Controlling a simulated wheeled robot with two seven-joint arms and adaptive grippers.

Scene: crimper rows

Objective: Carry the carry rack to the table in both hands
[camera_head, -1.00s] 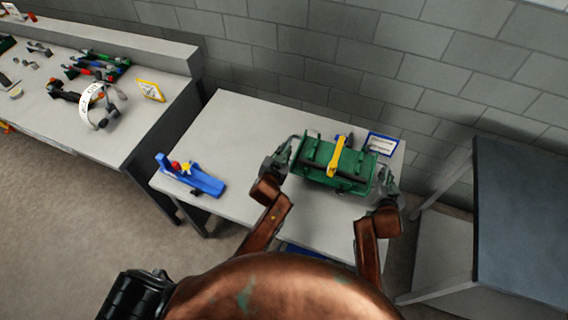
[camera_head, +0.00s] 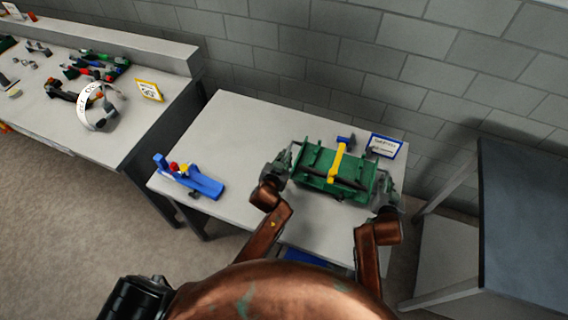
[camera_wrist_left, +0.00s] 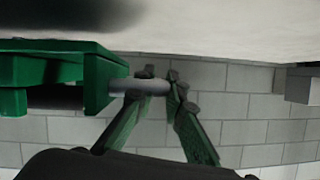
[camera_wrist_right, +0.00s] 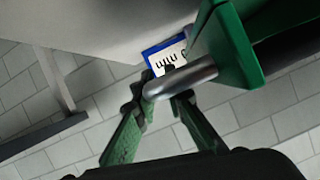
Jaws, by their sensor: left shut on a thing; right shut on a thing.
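The carry rack (camera_head: 308,178) is a green open tray with a dark bar, a yellow piece across it and a grey handle at each end. It is over the right part of the light grey table (camera_head: 225,125), roughly level; I cannot tell whether it touches the top. My left gripper (camera_head: 284,164) is shut on the left end handle, seen in the left wrist view (camera_wrist_left: 118,86). My right gripper (camera_head: 386,190) is shut on the right end handle, seen in the right wrist view (camera_wrist_right: 195,76).
A blue fixture (camera_head: 205,184) with red and yellow parts stands at the table's left. A blue-framed sign (camera_head: 384,145) and a blue-handled item (camera_head: 345,140) are behind the rack. A tool bench (camera_head: 125,140) is left, a dark-topped table (camera_head: 525,220) right, a block wall behind.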

